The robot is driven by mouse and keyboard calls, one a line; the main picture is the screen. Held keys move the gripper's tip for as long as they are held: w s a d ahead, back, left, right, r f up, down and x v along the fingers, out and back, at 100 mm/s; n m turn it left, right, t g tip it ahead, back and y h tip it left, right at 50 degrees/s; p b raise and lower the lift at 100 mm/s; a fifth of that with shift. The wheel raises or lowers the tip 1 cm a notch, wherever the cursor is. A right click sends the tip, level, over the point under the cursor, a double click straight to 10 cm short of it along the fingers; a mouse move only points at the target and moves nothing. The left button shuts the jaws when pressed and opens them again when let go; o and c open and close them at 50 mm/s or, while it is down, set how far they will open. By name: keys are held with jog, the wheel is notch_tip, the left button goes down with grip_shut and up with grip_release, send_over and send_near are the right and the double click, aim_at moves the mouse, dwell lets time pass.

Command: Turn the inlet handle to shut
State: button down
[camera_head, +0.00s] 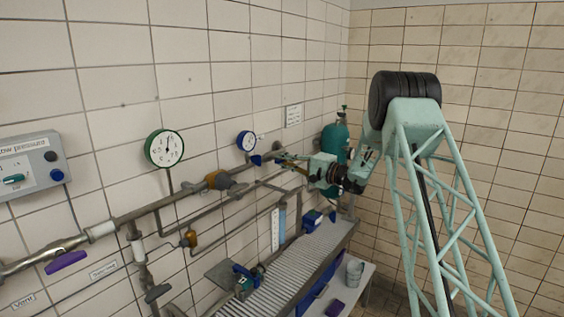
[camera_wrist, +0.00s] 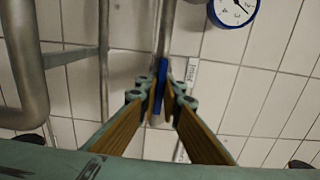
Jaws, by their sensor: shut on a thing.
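A blue handle (camera_wrist: 161,88) stands between my fingertips in the wrist view, on a grey pipe. In the head view the blue handle (camera_head: 256,160) shows small on the wall pipe, left of my gripper (camera_head: 283,157). My gripper (camera_wrist: 161,100) is shut on the blue handle, with one tan finger on each side. The handle lies roughly in line with the pipe in the wrist view. A small label (camera_wrist: 191,72) is beside it, too small to read. The fingers hide part of the handle and its valve body.
A blue-rimmed gauge (camera_head: 246,141) and a green-rimmed gauge (camera_head: 165,148) are on the wall. A purple handle (camera_head: 66,262) is on the pipe at left. A ribbed bench (camera_head: 290,262) is below, and a teal cylinder (camera_head: 336,142) stands in the corner.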

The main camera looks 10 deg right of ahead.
jog(key=shift+m+b, duration=0.4)
jog(key=shift+b, duration=0.05)
jog(key=shift+f+m+b, duration=0.1)
jog(key=shift+m+b, duration=1)
jog(key=shift+m, duration=0.3)
jog(key=m+b, duration=0.1)
jog(key=m, duration=0.4)
jog(key=shift+b, duration=0.35)
jog(key=m, duration=0.4)
jog(key=m+p, duration=0.1)
jog(key=m, duration=0.4)
jog(key=shift+p, duration=0.35)
jog(key=shift+m, duration=0.3)
jog(key=c, duration=2.8)
grip_release()
